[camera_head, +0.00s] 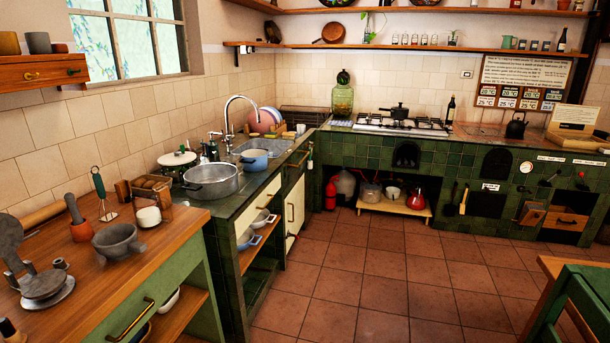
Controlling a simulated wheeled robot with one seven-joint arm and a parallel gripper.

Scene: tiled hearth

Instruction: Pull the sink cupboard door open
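The sink (262,146) is set in the counter along the left wall, under a tall curved tap (229,118). Below it, the cream sink cupboard door (297,203) shows at a steep angle in the counter's front. A brass handle (291,212) is on its near side. The door looks shut, flush with the front, though the narrow angle makes this hard to judge. My gripper is not in view.
Open shelves with pans (264,218) adjoin the cupboard on its near side. A wooden worktop (125,262) fills the near left. A green chair (585,300) and table edge stand at lower right. The tiled floor (370,285) before the cupboard is clear.

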